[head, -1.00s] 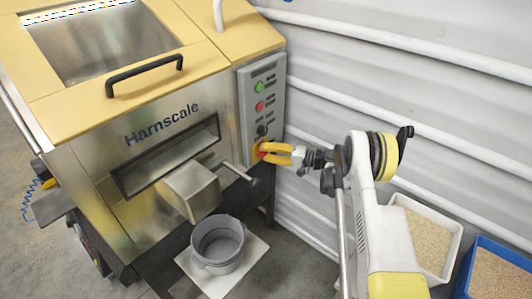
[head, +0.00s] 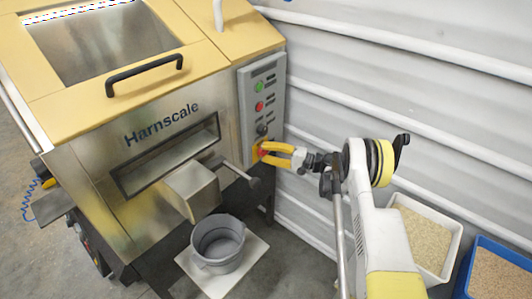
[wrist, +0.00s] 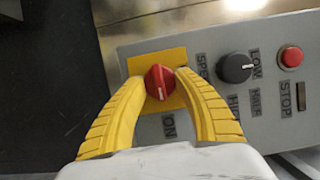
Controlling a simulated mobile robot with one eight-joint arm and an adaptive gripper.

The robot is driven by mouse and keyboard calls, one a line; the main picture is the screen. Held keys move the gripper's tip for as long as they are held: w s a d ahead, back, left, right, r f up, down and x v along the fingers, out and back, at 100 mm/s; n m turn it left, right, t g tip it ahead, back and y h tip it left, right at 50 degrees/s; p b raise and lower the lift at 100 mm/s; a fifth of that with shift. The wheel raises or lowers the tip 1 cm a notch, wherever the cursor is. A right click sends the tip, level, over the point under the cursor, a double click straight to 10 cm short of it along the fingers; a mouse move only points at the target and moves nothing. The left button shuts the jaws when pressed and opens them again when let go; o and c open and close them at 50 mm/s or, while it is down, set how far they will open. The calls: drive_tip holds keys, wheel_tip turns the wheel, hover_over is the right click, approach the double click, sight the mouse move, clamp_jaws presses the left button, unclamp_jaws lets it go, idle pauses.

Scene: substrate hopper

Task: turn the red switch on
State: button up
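The red switch (wrist: 159,82) is a round knob on a yellow plate (wrist: 155,56) at the low end of the grey control panel. Its white mark runs roughly up and down in the wrist view, on the side toward the ON label (wrist: 168,126). My gripper (wrist: 160,80) has its two yellow fingers on either side of the knob, with the tips against its edges.
A black speed knob (wrist: 235,68) and a red stop button (wrist: 291,57) sit beside the switch. A metal rod with a dark knob (head: 254,183) sticks out below the panel. A grey pot (head: 218,244) stands under the spout. Two bins (head: 459,232) stand at right.

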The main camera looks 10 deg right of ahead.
drive_tip(key=o, duration=0.5)
drive_tip(key=shift+d, duration=0.1)
drive_tip(key=v, duration=1.1)
drive_tip(key=shift+s+d, duration=0.3)
